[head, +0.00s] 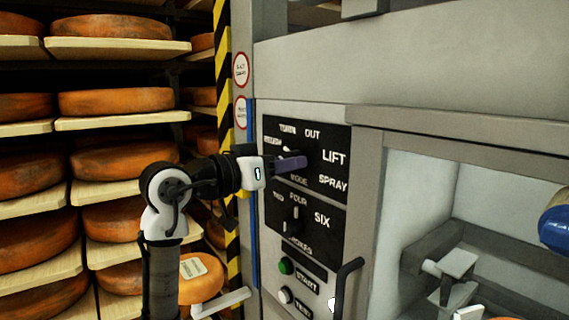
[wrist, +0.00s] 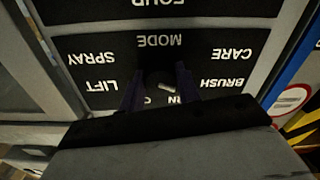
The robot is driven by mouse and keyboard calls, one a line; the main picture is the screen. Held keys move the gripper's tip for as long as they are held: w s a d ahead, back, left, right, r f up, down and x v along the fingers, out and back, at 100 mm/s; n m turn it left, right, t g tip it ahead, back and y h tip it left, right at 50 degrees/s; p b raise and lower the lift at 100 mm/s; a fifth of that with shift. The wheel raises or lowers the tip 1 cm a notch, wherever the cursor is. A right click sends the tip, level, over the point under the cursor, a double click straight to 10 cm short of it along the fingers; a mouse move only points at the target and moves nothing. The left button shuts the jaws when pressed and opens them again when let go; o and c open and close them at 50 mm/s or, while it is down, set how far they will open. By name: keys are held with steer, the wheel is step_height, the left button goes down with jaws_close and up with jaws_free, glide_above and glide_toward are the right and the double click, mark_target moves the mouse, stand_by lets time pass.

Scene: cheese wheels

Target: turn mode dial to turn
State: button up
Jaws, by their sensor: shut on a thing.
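The mode dial (head: 291,151) sits on the upper black panel, mostly hidden behind my gripper (head: 303,162) in the head view. BRUSH, TURN, OUT, LIFT and SPRAY are printed around it, with MODE below. In the wrist view, which is upside down, the dial (wrist: 165,80) lies between the two dark fingers of my gripper (wrist: 160,78), and CARE also shows. The fingers are shut on the dial. A small white mark on it slants towards the BRUSH and TURN side; its exact setting is unclear. The TURN label is partly hidden in the wrist view.
A second dial (head: 292,221), labelled TWO, FOUR and SIX, sits just below. Under it are a green START button (head: 285,266) and a white button (head: 285,295). A black handle (head: 346,284) stands out at right. Cheese shelves (head: 120,123) fill the left.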

steer(key=shift+m, duration=0.3)
steer(key=shift+w+m+b, duration=0.1)
steer(key=shift+m+b, duration=2.05)
steer(key=shift+m, duration=1.85)
steer(key=o, duration=1)
steer(key=shift+c, duration=0.2)
steer(key=shift+a, duration=0.1)
steer(key=b+v, duration=0.3)
steer(key=v, duration=1)
steer(key=shift+s+a, duration=0.3)
